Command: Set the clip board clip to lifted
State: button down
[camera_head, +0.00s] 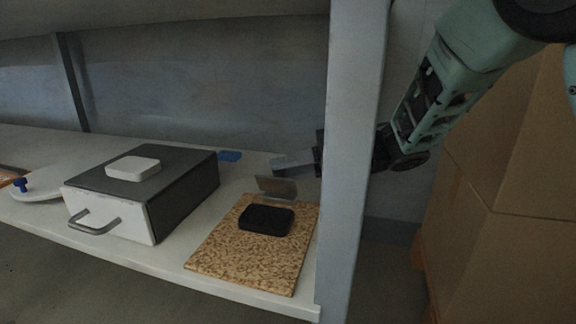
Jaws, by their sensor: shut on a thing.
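The clip board (240,258) is a brown speckled board lying on the shelf near its right end. Its clip (277,187) is a grey-brown plate at the board's far edge, standing tilted up from the board. My gripper (290,167) comes in from the right behind the upright post, which hides part of it. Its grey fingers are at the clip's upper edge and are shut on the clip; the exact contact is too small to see. A black rounded block (265,220) lies on the board just in front of the clip.
A grey post (350,170) stands between the board and my arm. Left of the board is a dark box with a white handled front (110,215) and a white block (133,168) on top. A blue flat piece (230,156) lies behind. Cardboard boxes (510,170) stand right.

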jog(key=c, duration=1.3)
grip_release()
jog(key=d+p, duration=0.2)
jog(key=d, duration=0.1)
jog(key=d+r+p, duration=0.1)
jog(key=d+p, duration=0.1)
jog(key=d, duration=0.1)
jog(key=shift+d+r, duration=0.15)
jog(key=shift+r, duration=0.05)
jog(key=shift+d, duration=0.55)
